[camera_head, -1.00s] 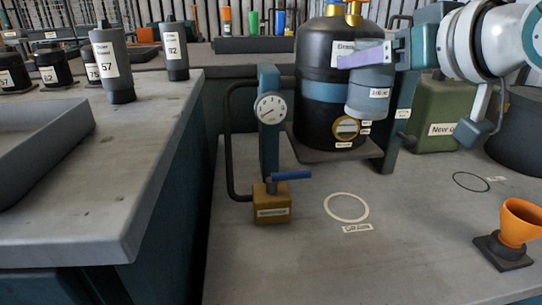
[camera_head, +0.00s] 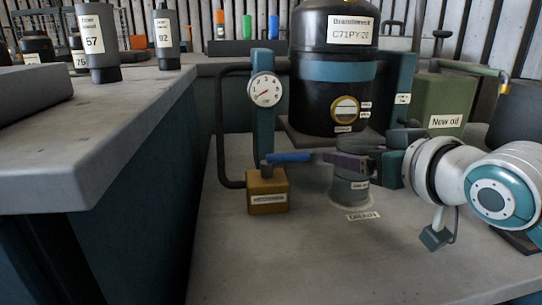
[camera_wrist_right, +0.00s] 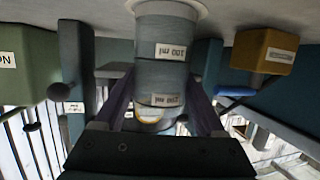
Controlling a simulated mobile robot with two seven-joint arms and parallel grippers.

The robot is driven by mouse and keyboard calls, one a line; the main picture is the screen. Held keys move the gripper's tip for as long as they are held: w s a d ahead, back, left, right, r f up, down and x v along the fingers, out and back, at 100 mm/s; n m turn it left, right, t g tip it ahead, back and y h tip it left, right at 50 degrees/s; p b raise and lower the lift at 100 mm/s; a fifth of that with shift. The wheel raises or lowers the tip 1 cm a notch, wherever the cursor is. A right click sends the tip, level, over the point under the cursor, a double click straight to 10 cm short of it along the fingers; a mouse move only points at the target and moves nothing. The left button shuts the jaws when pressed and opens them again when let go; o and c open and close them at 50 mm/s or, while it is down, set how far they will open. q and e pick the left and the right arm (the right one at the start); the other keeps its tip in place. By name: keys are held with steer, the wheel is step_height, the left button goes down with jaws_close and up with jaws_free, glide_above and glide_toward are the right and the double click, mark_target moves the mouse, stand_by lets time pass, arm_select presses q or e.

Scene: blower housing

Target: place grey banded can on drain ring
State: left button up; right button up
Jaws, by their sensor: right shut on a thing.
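The grey banded can (camera_head: 351,187) is upright at the drain ring (camera_head: 336,200), and its label faces forward. In the right wrist view the can (camera_wrist_right: 166,75) fills the space between the fingers, and the pale ring (camera_wrist_right: 205,10) shows around its base. I cannot tell whether the base touches the surface. My right gripper (camera_head: 358,160) is shut on the can's upper part, with its purple finger in front of the rim. My left gripper is not in view.
A brown valve block (camera_head: 267,190) with a blue lever (camera_head: 288,157) stands close left of the gripper. The black tank (camera_head: 335,90) is right behind. A green new oil can (camera_head: 440,110) stands at back right. The bench front (camera_head: 300,255) is clear.

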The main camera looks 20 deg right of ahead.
steer(key=shift+r, duration=0.1)
steer(key=o, duration=1.5)
steer(key=shift+s+r, duration=0.15)
steer(key=shift+s, duration=0.1)
steer(key=shift+p+v, duration=2.1)
steer(key=shift+v, duration=3.6)
